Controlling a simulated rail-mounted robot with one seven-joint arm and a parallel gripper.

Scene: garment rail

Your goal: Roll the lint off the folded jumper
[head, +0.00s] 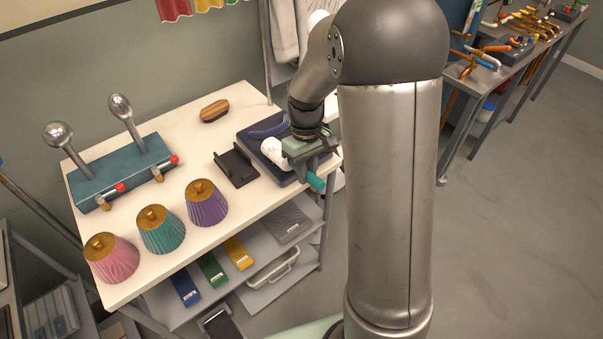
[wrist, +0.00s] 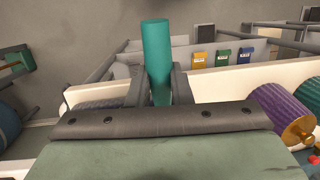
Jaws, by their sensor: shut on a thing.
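The folded jumper (head: 256,127) is dark navy and lies at the right end of the white table in the head view. My gripper (head: 308,163) is over its near part and is shut on the teal handle (head: 316,182) of the lint roller. The roller's white head (head: 273,151) shows left of my gripper, at or just above the jumper; I cannot tell if it touches. In the wrist view the teal handle (wrist: 157,45) stands between the two dark fingers of my gripper (wrist: 158,82). My gripper and arm hide part of the jumper.
A black stand (head: 236,168) stands empty left of the jumper. A wooden brush (head: 214,110) lies behind it. Pink, teal and purple (head: 205,203) pleated shades line the front edge. A blue box with metal knobs (head: 125,170) stands at left. Shelves (head: 270,268) hang below.

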